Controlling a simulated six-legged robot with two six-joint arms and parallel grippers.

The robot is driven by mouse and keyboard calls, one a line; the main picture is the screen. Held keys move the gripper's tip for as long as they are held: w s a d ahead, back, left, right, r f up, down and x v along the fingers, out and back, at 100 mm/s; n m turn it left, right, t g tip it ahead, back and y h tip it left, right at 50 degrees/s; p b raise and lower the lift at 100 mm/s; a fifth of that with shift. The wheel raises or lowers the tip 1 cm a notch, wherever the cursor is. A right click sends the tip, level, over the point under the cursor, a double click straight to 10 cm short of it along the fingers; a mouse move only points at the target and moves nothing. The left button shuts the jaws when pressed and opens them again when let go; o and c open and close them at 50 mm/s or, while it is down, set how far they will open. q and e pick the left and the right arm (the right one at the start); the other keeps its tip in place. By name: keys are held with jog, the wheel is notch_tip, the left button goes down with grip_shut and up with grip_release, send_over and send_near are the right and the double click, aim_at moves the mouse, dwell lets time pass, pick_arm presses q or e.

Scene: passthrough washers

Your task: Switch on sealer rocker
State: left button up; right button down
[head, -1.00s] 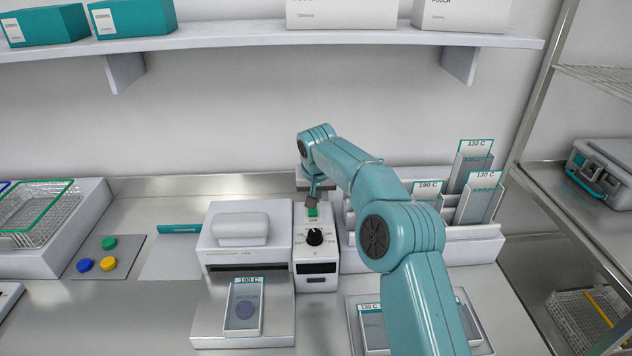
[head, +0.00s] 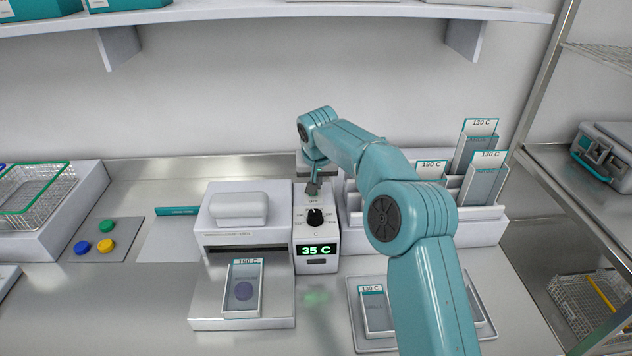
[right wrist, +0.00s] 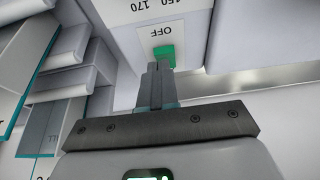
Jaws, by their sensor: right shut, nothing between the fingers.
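The sealer (head: 240,228) is a white unit with a control box (head: 318,262) on its right side. The box has a black dial (head: 315,217) and a lit display (head: 316,250) reading 35 C. The green rocker (right wrist: 164,54) shows in the right wrist view beside the word OFF. My right gripper (right wrist: 157,68) is shut and empty, its fingertips at the rocker's edge. In the head view the right gripper (head: 313,187) is at the top of the control box and hides most of the rocker. My left gripper is not in view.
A tray with a pouch (head: 242,290) labelled 180 C or similar lies before the sealer. A rack of labelled pouches (head: 483,180) stands to the right, behind my right arm. A metal tray (head: 355,320) is at front right. Colored buttons (head: 106,246) are at left.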

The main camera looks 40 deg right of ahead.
jog(key=shift+w+f, duration=0.15)
jog(key=shift+w, duration=0.1)
jog(key=v, duration=1.6)
jog(key=shift+s, duration=0.25)
